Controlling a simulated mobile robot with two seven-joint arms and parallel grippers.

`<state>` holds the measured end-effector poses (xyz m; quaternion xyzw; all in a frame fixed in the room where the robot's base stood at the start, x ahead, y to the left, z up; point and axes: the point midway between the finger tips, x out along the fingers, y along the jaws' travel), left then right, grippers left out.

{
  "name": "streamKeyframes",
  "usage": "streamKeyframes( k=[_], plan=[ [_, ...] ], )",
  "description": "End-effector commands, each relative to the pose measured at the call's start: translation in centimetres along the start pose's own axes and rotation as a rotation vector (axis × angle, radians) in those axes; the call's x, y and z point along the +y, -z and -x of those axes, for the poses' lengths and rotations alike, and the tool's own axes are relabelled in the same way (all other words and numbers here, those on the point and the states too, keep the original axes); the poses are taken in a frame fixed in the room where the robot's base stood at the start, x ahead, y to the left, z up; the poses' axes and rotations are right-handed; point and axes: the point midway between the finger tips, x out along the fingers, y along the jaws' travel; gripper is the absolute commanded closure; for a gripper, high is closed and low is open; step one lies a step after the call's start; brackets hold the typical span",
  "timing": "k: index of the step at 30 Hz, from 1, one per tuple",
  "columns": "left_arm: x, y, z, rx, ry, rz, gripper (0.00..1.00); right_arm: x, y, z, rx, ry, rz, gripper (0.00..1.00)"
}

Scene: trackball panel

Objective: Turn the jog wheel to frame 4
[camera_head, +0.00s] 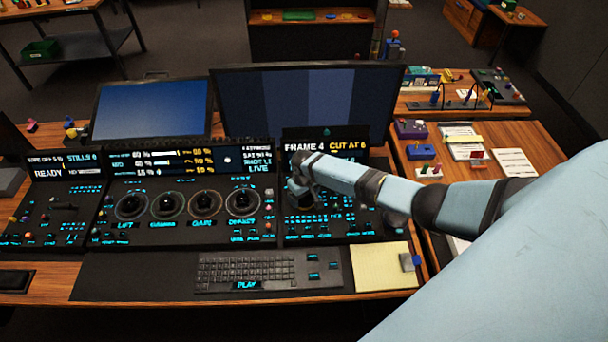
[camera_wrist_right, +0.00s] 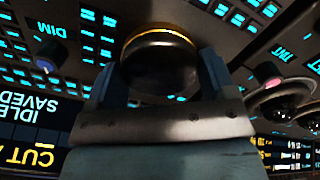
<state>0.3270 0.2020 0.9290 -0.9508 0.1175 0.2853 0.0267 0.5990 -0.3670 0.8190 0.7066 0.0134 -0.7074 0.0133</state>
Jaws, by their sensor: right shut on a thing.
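The jog wheel (camera_wrist_right: 160,62) is a dark round knob with a gold rim, seen close up in the right wrist view. My right gripper (camera_wrist_right: 158,82) has one finger on each side of it and is shut on it. In the head view my right gripper (camera_head: 301,190) is over the right panel section, and the arm and hand hide most of the wheel. The small display (camera_head: 326,148) above it reads "FRAME 4" and "CUT AT 6". My left gripper is not in view.
Several trackballs with rings, such as the nearest one (camera_head: 242,203), lie left of my right gripper. A keyboard (camera_head: 245,271) and a yellow pad (camera_head: 382,267) lie in front. A large monitor (camera_head: 308,100) stands behind the panel.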

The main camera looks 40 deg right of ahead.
Motion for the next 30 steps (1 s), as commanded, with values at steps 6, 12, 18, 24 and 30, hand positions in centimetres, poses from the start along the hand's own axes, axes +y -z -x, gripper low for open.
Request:
streamKeyframes(
  k=[6, 12, 18, 24, 30],
  plan=[
    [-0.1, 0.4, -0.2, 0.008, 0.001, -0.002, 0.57, 0.0, 0.1, 0.1, 0.002, 0.000, 0.001, 0.09],
    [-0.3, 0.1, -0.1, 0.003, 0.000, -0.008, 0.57, 0.0, 0.1, 0.1, 0.002, 0.000, 0.001, 0.00],
    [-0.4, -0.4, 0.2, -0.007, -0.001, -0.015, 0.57, 0.0, 0.1, 1.1, 0.003, 0.001, 0.002, 0.00],
    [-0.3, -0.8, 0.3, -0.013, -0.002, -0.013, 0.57, 0.1, 0.1, 4.9, 0.005, 0.000, 0.003, 0.00],
    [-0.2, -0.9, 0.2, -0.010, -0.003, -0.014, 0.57, 0.1, 0.1, 9.4, 0.005, 0.000, 0.003, 0.00]
  ],
)
